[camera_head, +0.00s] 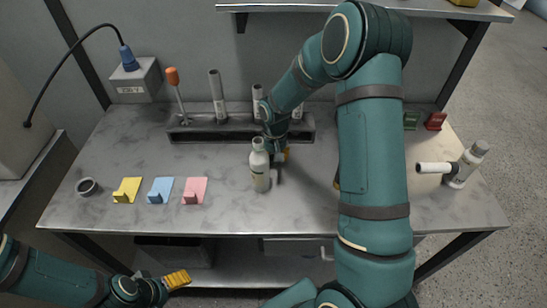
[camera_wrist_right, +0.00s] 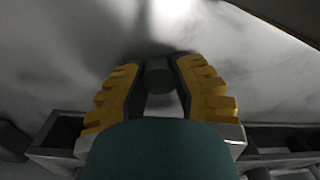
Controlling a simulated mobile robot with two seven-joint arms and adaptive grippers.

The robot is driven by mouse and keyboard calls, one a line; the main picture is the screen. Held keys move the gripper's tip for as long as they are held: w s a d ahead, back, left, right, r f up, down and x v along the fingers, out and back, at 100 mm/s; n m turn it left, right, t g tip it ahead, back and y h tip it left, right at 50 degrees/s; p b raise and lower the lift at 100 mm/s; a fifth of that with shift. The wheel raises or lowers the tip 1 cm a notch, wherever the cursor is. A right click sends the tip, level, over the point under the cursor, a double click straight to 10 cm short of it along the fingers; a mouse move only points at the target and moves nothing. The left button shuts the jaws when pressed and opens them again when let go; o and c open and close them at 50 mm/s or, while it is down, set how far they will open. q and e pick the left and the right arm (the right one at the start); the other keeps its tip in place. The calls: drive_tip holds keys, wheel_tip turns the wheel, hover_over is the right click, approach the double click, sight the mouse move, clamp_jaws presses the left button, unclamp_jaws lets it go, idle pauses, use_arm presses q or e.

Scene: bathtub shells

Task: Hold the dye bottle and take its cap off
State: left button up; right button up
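A white bottle (camera_head: 261,172) with a pale top stands upright near the middle of the table. A second pale bottle (camera_head: 463,172) with a grey top stands at the right end, with a white cylinder sticking out to its left. I cannot tell which is the dye bottle. My right gripper (camera_head: 284,156) is low over the table, close to the right of the middle bottle. In the right wrist view its yellow fingers (camera_wrist_right: 160,76) are apart, with a dark green cylinder (camera_wrist_right: 158,74) between the tips; contact is unclear. My left gripper (camera_head: 178,279) is at the lower left, off the table.
A grey rack (camera_head: 205,133) with upright tubes and an orange-topped tool (camera_head: 173,78) stands behind. Yellow (camera_head: 127,189), blue (camera_head: 160,189) and pink (camera_head: 195,189) pieces and a dark cup (camera_head: 87,187) lie at the left. My right arm hides part of the table's right side.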

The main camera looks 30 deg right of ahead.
drive_tip(key=shift+o, duration=0.5)
drive_tip(key=shift+r, duration=0.1)
drive_tip(key=shift+r, duration=0.25)
wheel_tip(320, 180, up, 12)
drive_tip(key=p, duration=0.2)
drive_tip(key=shift+s+f, duration=0.15)
